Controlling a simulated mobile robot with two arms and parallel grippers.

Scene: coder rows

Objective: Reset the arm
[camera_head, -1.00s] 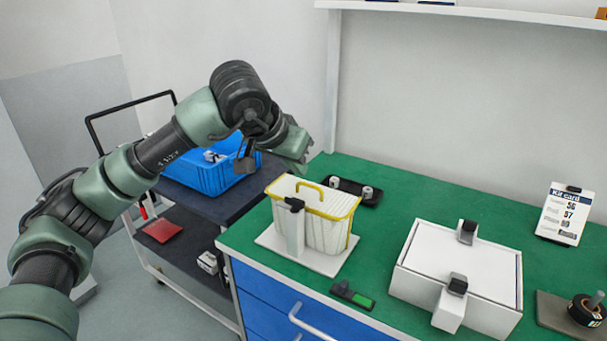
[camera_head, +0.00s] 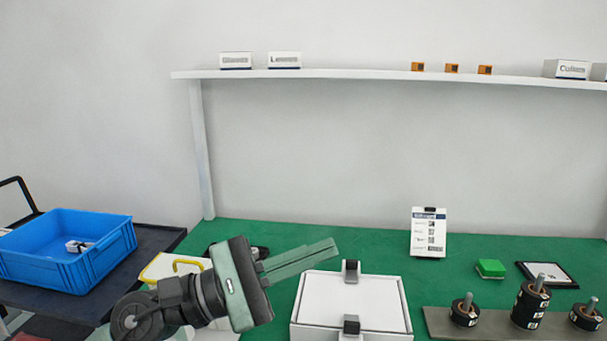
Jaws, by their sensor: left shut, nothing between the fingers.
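My left gripper (camera_head: 300,260) reaches in from the lower left of the head view. Its long fingers lie together, shut and empty, and point right and slightly up. They hover near the back left of a white lidded box (camera_head: 375,302) with dark latches, which stands on the green bench (camera_head: 460,270). My left wrist hides most of a white basket with a yellow rim (camera_head: 160,268). My right gripper is not in view.
A blue crate (camera_head: 62,272) with a small item inside stands on the dark cart at left. A card on a stand (camera_head: 428,232), a green block (camera_head: 490,268), a dark-framed plate (camera_head: 547,275) and black cylinders (camera_head: 530,303) on a grey plate stand to the right. A shelf (camera_head: 380,77) runs above.

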